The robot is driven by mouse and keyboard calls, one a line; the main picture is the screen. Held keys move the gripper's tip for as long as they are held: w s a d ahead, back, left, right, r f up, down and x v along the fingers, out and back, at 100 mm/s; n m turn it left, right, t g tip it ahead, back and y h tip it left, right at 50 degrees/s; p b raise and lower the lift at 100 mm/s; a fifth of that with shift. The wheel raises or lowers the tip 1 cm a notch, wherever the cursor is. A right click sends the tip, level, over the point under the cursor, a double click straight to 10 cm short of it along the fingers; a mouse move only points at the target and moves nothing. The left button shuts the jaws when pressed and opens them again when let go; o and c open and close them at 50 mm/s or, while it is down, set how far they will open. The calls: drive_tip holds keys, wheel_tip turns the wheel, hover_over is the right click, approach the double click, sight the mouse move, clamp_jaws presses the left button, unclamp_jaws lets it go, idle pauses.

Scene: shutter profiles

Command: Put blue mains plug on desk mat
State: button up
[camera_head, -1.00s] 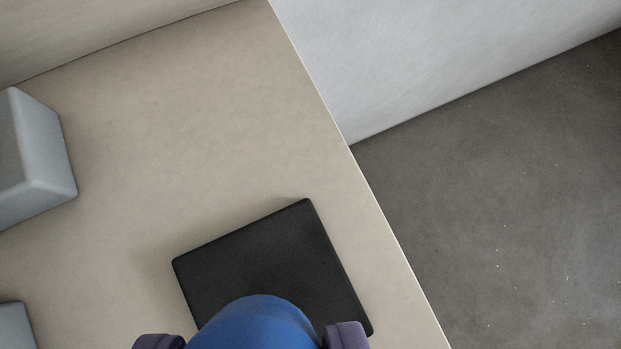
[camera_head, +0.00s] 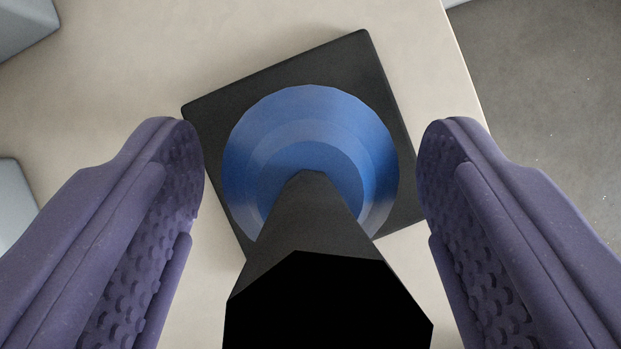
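The blue mains plug (camera_head: 255,135) shows as a round blue body with a dark part rising from it towards the camera. It is over the black desk mat (camera_head: 345,60) and appears to rest on it. The plug hides the middle of the mat; the mat's far corners show. My gripper (camera_head: 311,150) has purple ridged fingers, spread wide on either side of the plug. Clear gaps show between both fingers and the blue body. The gripper is open and holds nothing.
The mat lies on a beige tabletop (camera_head: 260,25) close to its right edge. Grey floor (camera_head: 550,80) shows beyond that edge. A grey block (camera_head: 22,25) stands at the upper left and another grey block (camera_head: 15,200) at the left.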

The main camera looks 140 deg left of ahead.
drive_tip(key=shift+r, duration=0.1)
drive_tip(key=p+v, duration=0.3)
drive_tip(key=v, duration=0.9)
drive_tip(key=w+a+r+n+t+y, duration=0.1)
drive_tip(key=w+a+r+t, duration=0.1)
drive_tip(key=w+r, duration=0.45)
drive_tip(key=w+a+r+n+t, duration=0.15)
drive_tip(key=w+r, duration=0.25)
drive_tip(key=r, duration=0.5)
drive_tip(key=w+a+r+n+t, duration=0.1)
drive_tip(key=w+a+r, duration=0.15)
drive_tip(key=r, duration=0.65)
drive_tip(key=w+a+r+t, duration=0.1)
drive_tip(key=a+r, duration=0.2)
drive_tip(key=r, duration=0.7)
drive_tip(key=s+a+r+n+t+y, duration=0.1)
drive_tip(key=s+a+r, duration=0.2)
drive_tip(key=r, duration=0.7)
drive_tip(key=s+a+r+n+t+y, duration=0.1)
drive_tip(key=s+r, duration=0.4)
drive_tip(key=r, duration=0.5)
drive_tip(key=s+a+r+n+t+y, duration=0.1)
drive_tip(key=s+a+r, duration=0.4)
drive_tip(key=r, duration=0.5)
drive_tip(key=shift+a+r+n+t, duration=0.15)
drive_tip(key=shift+a+n+t, duration=0.3)
drive_tip(key=shift+t, duration=0.4)
drive_tip(key=shift+b, duration=0.3)
